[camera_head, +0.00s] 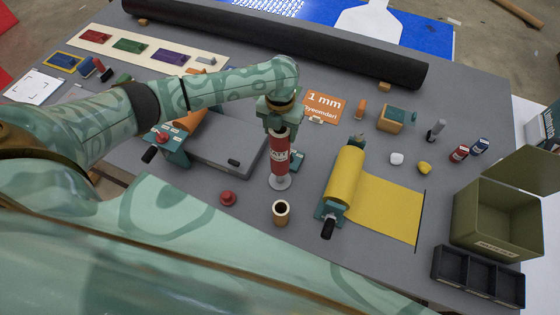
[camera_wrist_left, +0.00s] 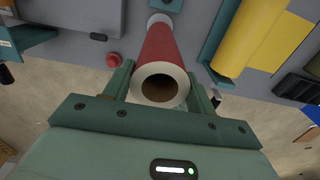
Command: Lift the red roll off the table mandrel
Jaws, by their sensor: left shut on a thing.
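The red roll (camera_head: 279,155) stands upright with a white label, over the round pale base of the table mandrel (camera_head: 280,184). In the left wrist view I look along the red roll (camera_wrist_left: 170,48) into its hollow brown core; no post shows in the dark opening. My left gripper (camera_head: 280,127) comes down from above and is shut on the top end of the roll. Its fingers (camera_wrist_left: 160,85) lie on either side of the roll. How far the mandrel reaches inside is hidden. My right gripper is in no view.
A red knob (camera_head: 228,198) and a short tube (camera_head: 281,212) stand close in front. A yellow roll (camera_head: 345,175) on a teal holder is to the right, its sheet spread out. A grey plate device (camera_head: 220,143) is to the left. An olive box (camera_head: 496,222) stands far right.

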